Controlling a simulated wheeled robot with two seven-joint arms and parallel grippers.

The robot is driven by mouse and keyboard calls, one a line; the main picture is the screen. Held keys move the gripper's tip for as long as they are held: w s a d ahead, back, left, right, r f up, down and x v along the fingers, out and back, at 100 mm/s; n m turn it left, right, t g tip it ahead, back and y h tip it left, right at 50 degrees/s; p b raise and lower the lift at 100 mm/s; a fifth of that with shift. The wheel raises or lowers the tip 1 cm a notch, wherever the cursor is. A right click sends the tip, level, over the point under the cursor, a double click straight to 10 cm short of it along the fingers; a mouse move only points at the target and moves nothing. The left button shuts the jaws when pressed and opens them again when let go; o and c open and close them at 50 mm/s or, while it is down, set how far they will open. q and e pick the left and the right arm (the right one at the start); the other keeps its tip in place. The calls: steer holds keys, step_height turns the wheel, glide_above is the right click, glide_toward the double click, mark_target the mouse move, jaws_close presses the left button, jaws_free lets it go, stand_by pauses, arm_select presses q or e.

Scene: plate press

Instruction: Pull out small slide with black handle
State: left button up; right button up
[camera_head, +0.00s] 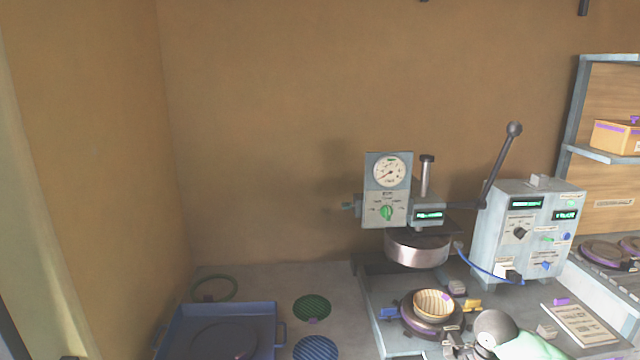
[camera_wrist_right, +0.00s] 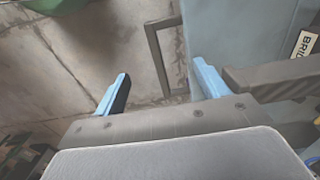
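A black U-shaped handle (camera_wrist_right: 154,52) shows in the right wrist view, on the side of a pale blue-grey body (camera_wrist_right: 235,35). My right gripper (camera_wrist_right: 160,68) has its two blue fingers wide apart. The handle appears in the gap between them, nearer the right finger; I see no contact, and the depth between them is unclear. In the head view my right arm comes in at the bottom, by the front of the press (camera_head: 387,205), and its fingertips cannot be made out. The slide itself cannot be clearly made out. My left gripper is not in view.
A wooden-looking bowl (camera_head: 433,304) sits on a dark round plate under the press head. A control box (camera_head: 527,230) stands to the right. A blue tray (camera_head: 262,311) and green and blue round grids lie at left. A dark bar (camera_wrist_right: 272,78) lies right of the fingers.

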steer(key=shift+a+r+p, duration=0.15)
steer(key=shift+r+p, duration=0.2)
steer(key=shift+r, duration=0.3)
steer(key=shift+r+p, duration=0.4)
steer(key=shift+r, duration=1.4)
steer(key=shift+s, duration=0.1)
steer(key=s+d+b, duration=0.1)
steer(key=s+b, duration=0.3)
steer(key=s, duration=0.5)
steer(key=shift+s, duration=0.4)
